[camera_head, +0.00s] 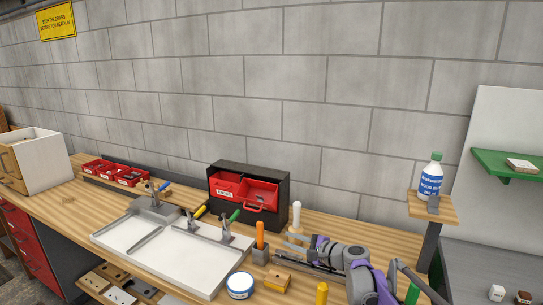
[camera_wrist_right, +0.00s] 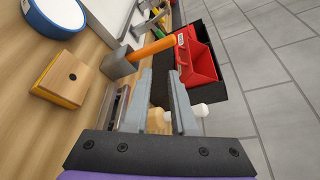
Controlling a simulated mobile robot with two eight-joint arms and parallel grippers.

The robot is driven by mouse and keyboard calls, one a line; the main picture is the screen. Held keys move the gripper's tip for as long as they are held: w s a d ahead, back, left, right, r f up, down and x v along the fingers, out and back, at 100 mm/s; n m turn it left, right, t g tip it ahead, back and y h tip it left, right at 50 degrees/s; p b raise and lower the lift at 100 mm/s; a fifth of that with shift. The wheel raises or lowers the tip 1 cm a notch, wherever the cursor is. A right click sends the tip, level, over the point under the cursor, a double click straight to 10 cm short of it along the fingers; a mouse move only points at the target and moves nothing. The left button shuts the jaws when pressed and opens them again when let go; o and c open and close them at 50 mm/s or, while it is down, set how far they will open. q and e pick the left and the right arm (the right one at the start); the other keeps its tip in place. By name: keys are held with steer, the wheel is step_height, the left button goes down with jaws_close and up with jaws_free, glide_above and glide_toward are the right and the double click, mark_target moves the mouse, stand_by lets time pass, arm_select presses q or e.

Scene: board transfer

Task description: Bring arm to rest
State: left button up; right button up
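My right arm (camera_head: 350,258) reaches in from the lower right, low over the wooden bench. Its gripper (camera_head: 284,258) points left, near an orange-handled tool in a grey block (camera_head: 260,251). In the right wrist view the two grey fingers (camera_wrist_right: 161,73) stand apart with nothing gripped between them. A white-topped peg on a wooden base (camera_head: 297,222) is close by. It shows partly behind the fingers in the wrist view (camera_wrist_right: 200,110). I cannot tell the gap between peg and fingers. My left arm and gripper are not in view.
A white two-part tray (camera_head: 205,267) lies on the bench, with a black case of red bins (camera_head: 249,168) behind it. A blue-and-white tin (camera_head: 240,286) and a yellow-wood block (camera_head: 278,281) are near the gripper. A bottle (camera_head: 430,178) stands on a raised shelf at right.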

steer(key=s+d+f+n+g+h, duration=0.15)
steer(key=s+n+g+h, duration=0.5)
steer(key=s, duration=1.65)
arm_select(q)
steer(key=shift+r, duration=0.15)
arm_select(e)
steer(key=s+d+f+n+h, duration=0.2)
steer(key=s+d+f+n, duration=0.2)
steer(key=s, duration=0.8)
steer(key=s+d+f+n+t+h, duration=0.1)
steer(key=s+d+f+n, duration=0.3)
steer(key=s, duration=0.7)
step_height(320, 180, down, 2)
steer(key=shift+s+d+f+h, duration=0.25)
steer(key=shift+s+d+h, duration=0.1)
steer(key=shift+d+h, duration=0.5)
